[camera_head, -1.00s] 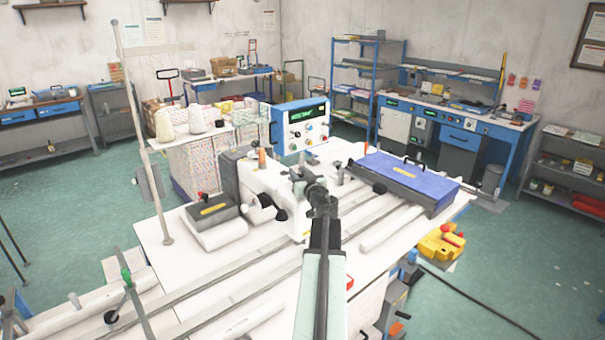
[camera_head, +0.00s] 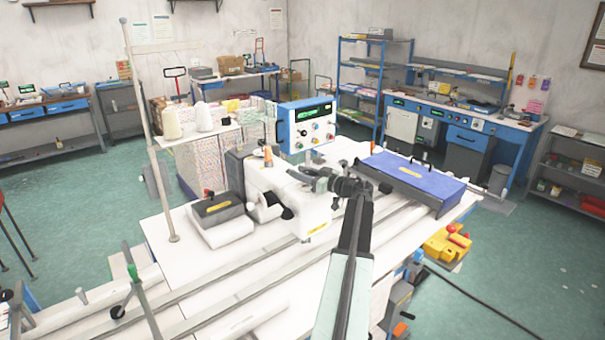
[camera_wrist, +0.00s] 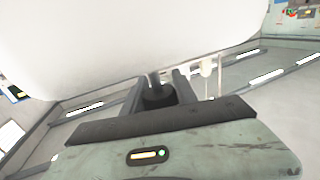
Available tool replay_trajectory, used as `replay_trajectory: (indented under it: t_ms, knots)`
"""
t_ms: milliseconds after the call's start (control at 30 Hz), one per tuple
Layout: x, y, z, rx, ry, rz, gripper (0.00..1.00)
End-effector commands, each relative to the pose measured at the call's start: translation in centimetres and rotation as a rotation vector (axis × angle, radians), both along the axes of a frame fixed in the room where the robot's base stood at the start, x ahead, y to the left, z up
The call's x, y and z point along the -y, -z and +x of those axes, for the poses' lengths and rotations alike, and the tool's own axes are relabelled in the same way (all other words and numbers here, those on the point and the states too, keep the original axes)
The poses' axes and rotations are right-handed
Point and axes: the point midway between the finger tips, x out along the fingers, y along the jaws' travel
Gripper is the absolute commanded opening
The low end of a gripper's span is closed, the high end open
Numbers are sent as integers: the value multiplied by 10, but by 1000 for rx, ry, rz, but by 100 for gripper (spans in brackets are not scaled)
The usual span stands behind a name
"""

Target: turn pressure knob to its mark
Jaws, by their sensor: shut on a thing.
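The white sewing machine (camera_head: 285,200) stands on the white table. My gripper (camera_head: 312,178) is at the upper right of its head, pointing left. In the wrist view my gripper (camera_wrist: 158,88) has its two dark fingers on either side of a small dark round knob (camera_wrist: 158,98) with a short stem, and is shut on it. This looks like the pressure knob, close by the white machine body. The knob is hidden behind my gripper in the head view. I cannot make out its mark.
A blue-fronted control box (camera_head: 306,127) stands behind the machine. A blue-lidded case (camera_head: 412,182) lies to the right of my arm. A dark pad (camera_head: 218,209) and a thin thread stand (camera_head: 150,140) are at left. Long rails cross the table in front.

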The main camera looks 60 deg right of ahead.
Motion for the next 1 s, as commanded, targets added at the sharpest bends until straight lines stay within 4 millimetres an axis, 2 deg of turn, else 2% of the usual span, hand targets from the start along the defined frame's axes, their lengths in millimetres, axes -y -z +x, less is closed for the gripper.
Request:
replay_trajectory:
  t_ms: [433,467,533,867,1000]
  knots:
    - [2,-2,-1,6,-4,3,0]
    - [2,-2,-1,7,-4,3,37]
    - [2,-2,-1,6,-4,3,56]
    - [1,-1,-3,3,-6,1,56]
    - [0,-1,-23,3,-4,1,56]
